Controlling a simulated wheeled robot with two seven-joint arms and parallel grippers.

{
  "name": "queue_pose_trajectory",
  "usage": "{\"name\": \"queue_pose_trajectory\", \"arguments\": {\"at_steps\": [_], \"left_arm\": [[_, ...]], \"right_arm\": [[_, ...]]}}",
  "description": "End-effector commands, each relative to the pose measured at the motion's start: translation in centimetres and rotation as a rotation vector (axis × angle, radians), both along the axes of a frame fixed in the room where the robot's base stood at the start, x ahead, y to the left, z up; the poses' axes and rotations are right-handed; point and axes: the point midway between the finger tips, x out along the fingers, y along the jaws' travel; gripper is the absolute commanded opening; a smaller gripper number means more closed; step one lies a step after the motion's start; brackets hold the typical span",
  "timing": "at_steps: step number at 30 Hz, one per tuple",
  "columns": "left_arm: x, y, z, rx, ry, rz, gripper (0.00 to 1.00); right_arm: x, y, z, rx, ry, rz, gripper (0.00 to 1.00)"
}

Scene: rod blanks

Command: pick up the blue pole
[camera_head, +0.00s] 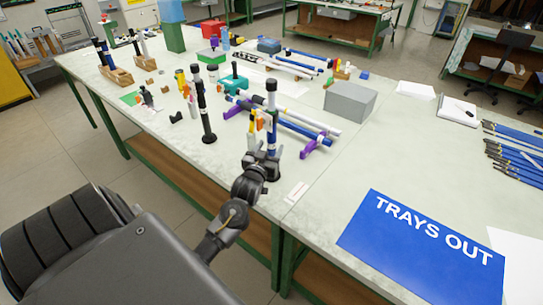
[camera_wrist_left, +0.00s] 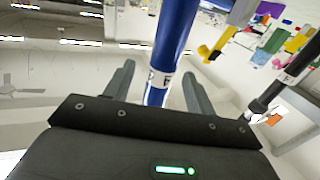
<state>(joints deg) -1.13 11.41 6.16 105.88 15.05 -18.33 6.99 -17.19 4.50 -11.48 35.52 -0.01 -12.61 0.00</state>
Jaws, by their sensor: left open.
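The blue pole (camera_head: 272,134) stands upright near the front edge of the table, with a dark cap on top. My left gripper (camera_head: 262,156) is at the lower part of the pole. In the left wrist view the blue pole (camera_wrist_left: 175,38) runs down between the two fingers of my left gripper (camera_wrist_left: 158,88), with a white label low on it. The fingers are open, one on each side, with visible gaps to the pole. The pole's foot is partly hidden by the gripper. My right gripper is not in view.
A black pole (camera_head: 205,115) stands close to the left. Blue and white rods lie on purple holders (camera_head: 316,144) behind and to the right. A grey box (camera_head: 350,101) stands farther back.

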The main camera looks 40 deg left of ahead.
Motion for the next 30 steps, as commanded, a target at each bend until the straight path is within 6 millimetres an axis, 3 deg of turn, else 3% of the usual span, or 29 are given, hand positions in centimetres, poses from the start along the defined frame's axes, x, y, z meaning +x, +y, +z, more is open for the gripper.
{"name": "queue_pose_trajectory", "arguments": {"at_steps": [3,9,17,30], "left_arm": [[1.7,0.8,0.4,0.001,0.000,0.000,0.55],[3.7,1.6,0.1,0.000,0.000,0.000,0.55],[3.9,1.7,0.0,-0.001,0.000,0.000,0.55],[3.9,1.7,0.0,0.000,0.000,0.000,0.00]], "right_arm": [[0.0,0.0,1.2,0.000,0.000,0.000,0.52],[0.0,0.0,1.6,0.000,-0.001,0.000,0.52],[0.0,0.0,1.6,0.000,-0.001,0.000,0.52],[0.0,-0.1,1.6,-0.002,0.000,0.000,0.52]]}}
